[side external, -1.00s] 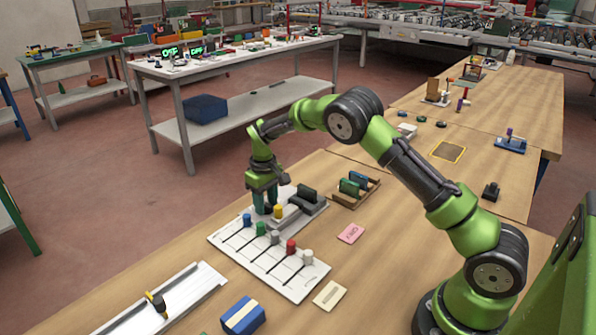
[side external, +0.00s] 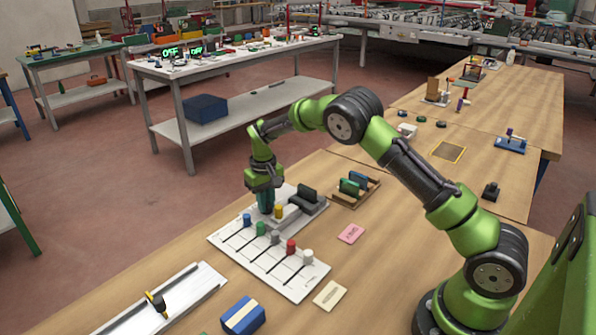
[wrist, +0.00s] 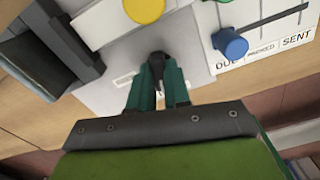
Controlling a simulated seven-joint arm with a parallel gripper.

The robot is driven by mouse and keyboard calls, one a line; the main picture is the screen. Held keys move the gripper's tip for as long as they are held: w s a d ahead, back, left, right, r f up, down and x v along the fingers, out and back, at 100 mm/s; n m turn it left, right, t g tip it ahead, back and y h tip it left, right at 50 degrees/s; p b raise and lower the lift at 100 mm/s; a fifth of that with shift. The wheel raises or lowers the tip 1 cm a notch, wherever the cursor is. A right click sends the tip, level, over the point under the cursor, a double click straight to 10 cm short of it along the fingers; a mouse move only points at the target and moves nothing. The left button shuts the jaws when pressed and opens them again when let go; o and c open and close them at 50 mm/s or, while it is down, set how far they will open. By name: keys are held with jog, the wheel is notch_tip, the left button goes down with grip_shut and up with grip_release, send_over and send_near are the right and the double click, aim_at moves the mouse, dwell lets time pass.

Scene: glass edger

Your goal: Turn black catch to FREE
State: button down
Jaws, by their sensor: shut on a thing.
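The black catch (wrist: 157,62) is a small dark piece on a pale plate in the wrist view. My gripper (wrist: 157,82) is shut on it, with its green fingers on either side, pointing down at the plate. In the side view my gripper (side external: 265,207) is low at the far left corner of the white board, and its fingers hide the catch. I cannot read FREE or any other word by the catch.
A yellow knob (side external: 279,211) and a dark grey block (side external: 309,199) stand close to my gripper. A white board (side external: 299,283) with several coloured knobs, including a blue one (side external: 247,220), lies in front. A wooden rack (side external: 369,187) stands to the right.

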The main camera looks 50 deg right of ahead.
jog(key=m, duration=1.1)
jog(key=shift+r+m, duration=0.1)
jog(key=shift+m, duration=1.8)
jog(key=c, duration=1.1)
grip_release()
notch_tip(320, 180, up, 17)
jog(key=shift+f, duration=0.1)
